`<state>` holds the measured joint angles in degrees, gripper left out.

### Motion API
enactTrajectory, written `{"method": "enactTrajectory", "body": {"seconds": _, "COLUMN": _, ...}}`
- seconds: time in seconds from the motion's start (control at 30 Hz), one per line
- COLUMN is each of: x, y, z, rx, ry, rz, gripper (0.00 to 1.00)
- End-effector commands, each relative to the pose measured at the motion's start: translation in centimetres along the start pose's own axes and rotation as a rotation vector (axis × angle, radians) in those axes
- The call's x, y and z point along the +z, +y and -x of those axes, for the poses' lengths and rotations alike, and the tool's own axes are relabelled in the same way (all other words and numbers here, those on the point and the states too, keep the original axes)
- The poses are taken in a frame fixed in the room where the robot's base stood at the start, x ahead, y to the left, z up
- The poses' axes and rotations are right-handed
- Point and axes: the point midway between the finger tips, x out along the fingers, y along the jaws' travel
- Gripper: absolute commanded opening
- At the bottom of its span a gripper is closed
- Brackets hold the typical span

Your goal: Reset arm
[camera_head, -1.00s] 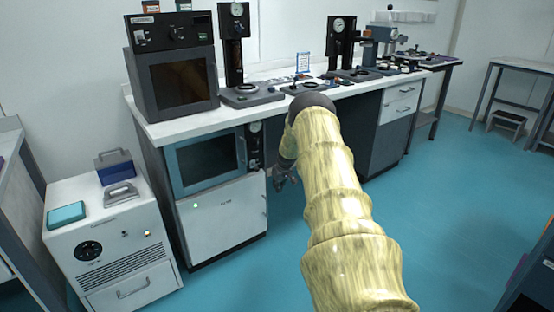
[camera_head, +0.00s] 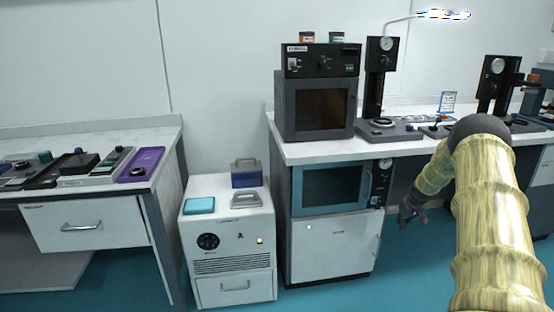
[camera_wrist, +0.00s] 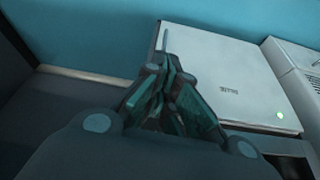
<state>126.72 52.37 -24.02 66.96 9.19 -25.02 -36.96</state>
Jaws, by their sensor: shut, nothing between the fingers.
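My gripper (camera_head: 408,214) hangs at the end of my yellowish arm in the head view, in front of the bench's under-counter space and right of the white cabinet door (camera_head: 337,245). In the wrist view my gripper (camera_wrist: 167,65) is shut with its fingers together and nothing between them. The white cabinet door also shows in the wrist view (camera_wrist: 215,75), beyond the fingers. My arm is bent, with the forearm pointing down and left from the elbow.
A white bench (camera_head: 400,150) carries a dark oven (camera_head: 318,108) and gauge stands (camera_head: 379,85). A white floor unit (camera_head: 228,237) stands left of the bench. A left table (camera_head: 160,170) holds a purple tray (camera_head: 142,164). Blue floor (camera_head: 410,270) shows below.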

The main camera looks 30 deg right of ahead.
Motion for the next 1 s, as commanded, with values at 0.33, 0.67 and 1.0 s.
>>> {"method": "enactTrajectory", "body": {"seconds": 0.33, "x": 1.7, "y": -6.8, "z": -2.2, "rx": 0.005, "ry": -0.023, "rz": 0.033, "gripper": 0.00}}
{"method": "enactTrajectory", "body": {"seconds": 0.67, "x": 10.4, "y": -23.2, "z": -6.6, "rx": 0.018, "ry": -0.077, "rz": 0.117, "gripper": 0.00}}
{"method": "enactTrajectory", "body": {"seconds": 1.0, "x": 24.6, "y": -36.4, "z": -9.0, "rx": -0.004, "ry": -0.147, "rz": 0.207, "gripper": 0.00}}
